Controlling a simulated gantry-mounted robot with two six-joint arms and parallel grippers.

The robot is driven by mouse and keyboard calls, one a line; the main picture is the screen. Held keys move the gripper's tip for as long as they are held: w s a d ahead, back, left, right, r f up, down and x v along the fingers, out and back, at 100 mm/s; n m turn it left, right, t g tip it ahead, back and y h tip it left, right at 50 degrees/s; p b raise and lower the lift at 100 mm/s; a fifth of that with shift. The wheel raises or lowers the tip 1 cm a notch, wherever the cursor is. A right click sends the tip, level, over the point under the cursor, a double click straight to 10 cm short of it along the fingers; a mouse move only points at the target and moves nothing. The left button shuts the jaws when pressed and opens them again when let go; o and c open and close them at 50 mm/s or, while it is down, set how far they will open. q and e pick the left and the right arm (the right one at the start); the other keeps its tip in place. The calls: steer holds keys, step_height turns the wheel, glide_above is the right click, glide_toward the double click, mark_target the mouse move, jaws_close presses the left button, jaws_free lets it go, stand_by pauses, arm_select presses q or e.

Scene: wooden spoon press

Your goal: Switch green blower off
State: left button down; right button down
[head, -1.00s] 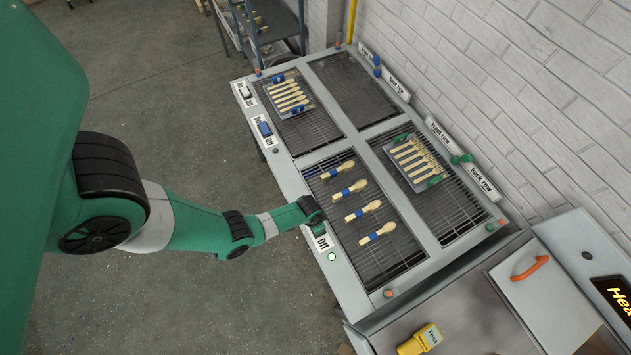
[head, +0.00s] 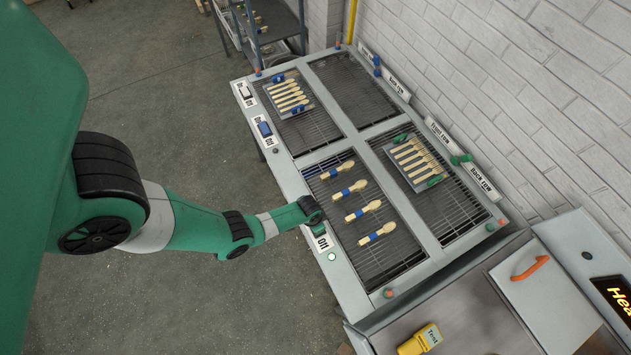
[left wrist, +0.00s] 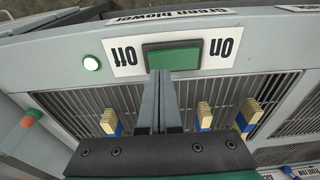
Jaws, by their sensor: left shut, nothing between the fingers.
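The green rocker switch (left wrist: 172,57) sits on a white plate with "Off" at its left and "On" at its right in the left wrist view. A "Green blower" label (left wrist: 153,17) is above it. A small round lamp (left wrist: 91,63) beside the plate glows pale green; it also shows in the head view (head: 331,257). My left gripper (left wrist: 160,78) is shut and empty, its tips at the switch's near edge, left of centre. I cannot tell whether they touch. In the head view my left gripper (head: 314,214) covers the switch. My right gripper is not in view.
Wooden spoons with blue bands (head: 361,212) lie on the grate beside the gripper. A blue switch (head: 265,129) and a white switch (head: 245,90) are farther along the panel edge. A tray of spoons (head: 416,160) is at the back. A yellow tester (head: 419,340) lies front right.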

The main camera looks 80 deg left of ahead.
arm_select(q)
steer(key=shift+f+b, duration=0.9)
steer(key=shift+f, duration=0.05)
stand_by(0.4)
steer(key=shift+r, duration=0.1)
step_height(320, 180, up, 7)
steer(key=p, duration=0.7)
